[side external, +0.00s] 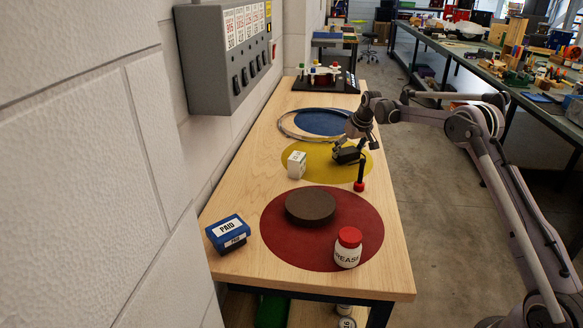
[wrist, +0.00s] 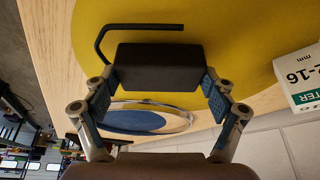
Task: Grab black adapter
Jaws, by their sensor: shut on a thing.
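The black adapter (side external: 347,156) is a dark box over the yellow circle, in the middle of the bench. My gripper (side external: 355,142) is above it in the side view, tilted down onto it. In the wrist view the adapter (wrist: 158,65) sits between the blue-padded fingers of my gripper (wrist: 160,88), which are shut on its sides. A thin bent black piece (wrist: 135,27) shows beside the adapter; I cannot tell whether it is joined to it. I cannot tell whether the adapter touches the bench.
A white box (side external: 297,165) stands left of the adapter. A black post with a red foot (side external: 360,175) stands close at its right. A metal hoop (side external: 283,125) lies behind. A brown disc (side external: 311,206), red-capped jar (side external: 348,248) and blue PAID box (side external: 229,234) are nearer.

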